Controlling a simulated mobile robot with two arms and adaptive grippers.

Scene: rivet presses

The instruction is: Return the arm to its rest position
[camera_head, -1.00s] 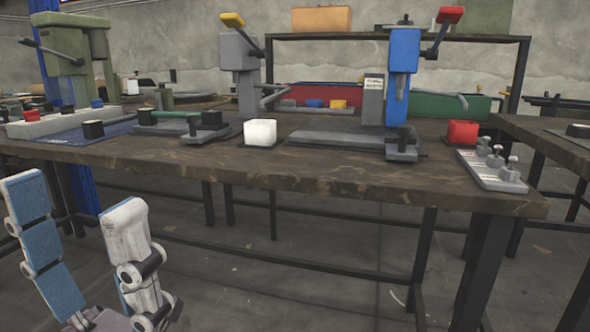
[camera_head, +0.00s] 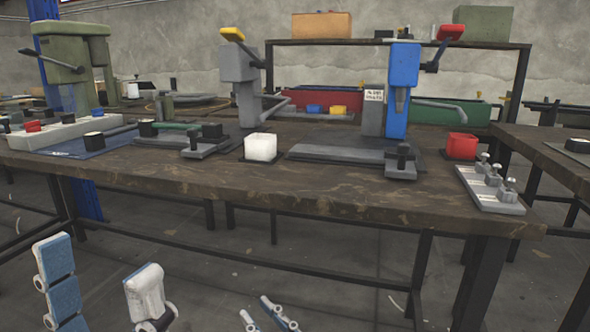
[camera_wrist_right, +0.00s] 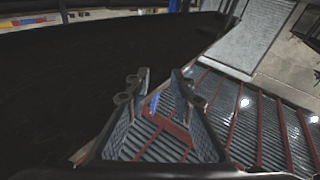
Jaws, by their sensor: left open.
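My left gripper (camera_head: 98,256) is low at the bottom left of the head view, in front of and below the workbench edge. Its two blue and white fingers stand wide apart with nothing between them. My right gripper (camera_head: 255,306) shows only by its fingertips at the bottom edge of the head view. In the right wrist view its two fingers (camera_wrist_right: 160,76) are apart and empty. Both grippers are clear of the bench (camera_head: 330,195); most of both arms is out of view.
On the bench stand a grey press (camera_head: 239,65), a blue press (camera_head: 403,90), a white bin (camera_head: 261,148), a red bin (camera_head: 462,147) and a grey plate with knobs (camera_head: 491,188). A green press (camera_head: 70,50) stands at left. Open floor lies before the bench.

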